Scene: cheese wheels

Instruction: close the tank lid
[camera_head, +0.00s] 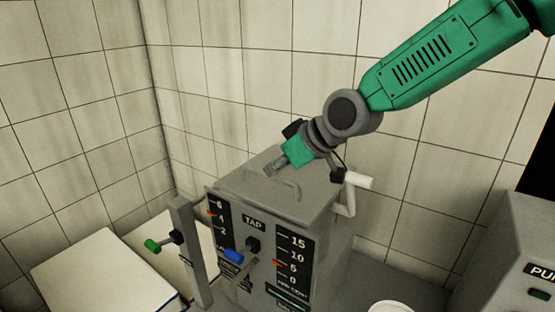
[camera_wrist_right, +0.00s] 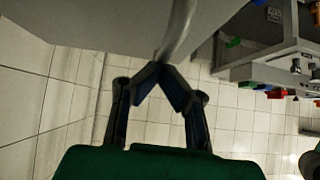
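The grey tank (camera_head: 240,213) stands below my right arm, with a TAP label and gauge scales on its front. Its lid (camera_head: 313,192) lies over the top and looks down; any small gap at its edge is too fine to tell. A bent grey handle (camera_head: 285,187) rises from the lid and shows in the right wrist view (camera_wrist_right: 181,30). My right gripper (camera_head: 269,171) is at the handle. In the right wrist view its fingertips (camera_wrist_right: 161,67) come together at the handle's lower end. Whether they grip the bar is unclear. My left gripper is out of view.
A post with a green-knobbed lever (camera_head: 153,245) and a pale block (camera_head: 95,270) are at the left. A grey unit (camera_head: 515,245) stands at the right. Tiled walls close off the back.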

